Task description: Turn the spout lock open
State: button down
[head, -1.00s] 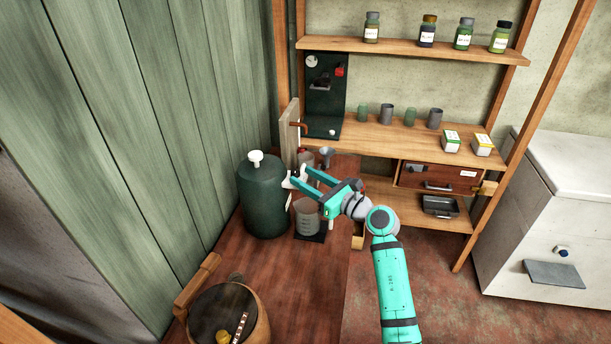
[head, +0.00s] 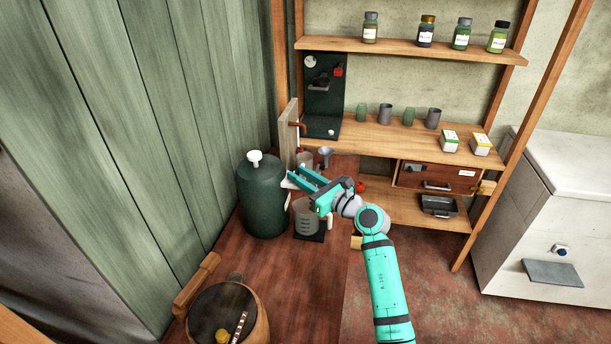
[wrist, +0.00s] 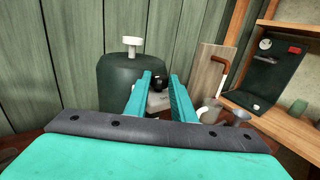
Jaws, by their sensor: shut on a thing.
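A dark green canister (head: 263,197) with a white cap on top stands on the reddish wooden bench; it also shows in the wrist view (wrist: 128,80). My gripper (head: 291,179) reaches in from the right, with its fingertips at the canister's right side. In the wrist view my gripper (wrist: 160,84) has its two teal fingers closed about a small dark knob (wrist: 160,82), which I take for the spout lock. A pale piece shows below the knob between the fingers. The knob's turn position cannot be told, and the head view hides it behind the fingers.
A measuring jug (head: 306,217) stands on a dark pad just below my gripper. A metal funnel (head: 325,155) and an upright board with a brown hook (head: 291,130) are behind. A lidded wooden barrel (head: 228,318) stands in front. Shelves with cups and jars stand at the back.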

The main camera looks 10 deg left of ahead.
jog(key=shift+s+a+f+m+t+h, duration=0.1)
jog(key=shift+s+a+m+t+h, duration=0.05)
jog(key=shift+m+t+h, duration=0.5)
jog(key=shift+s+a+f+m+t+h, duration=0.15)
jog(key=shift+m+t+h, duration=0.25)
jog(key=shift+t, duration=0.35)
jog(key=shift+r+m, duration=0.15)
jog(key=shift+m, duration=0.1)
jog(key=c, duration=1.5)
grip_release()
jog(key=shift+d+r, duration=0.1)
jog(key=shift+s+d, duration=0.35)
jog(key=shift+d, duration=0.1)
jog(key=v, duration=1)
jog(key=shift+s+a, duration=0.1)
jog(key=shift+a, duration=0.1)
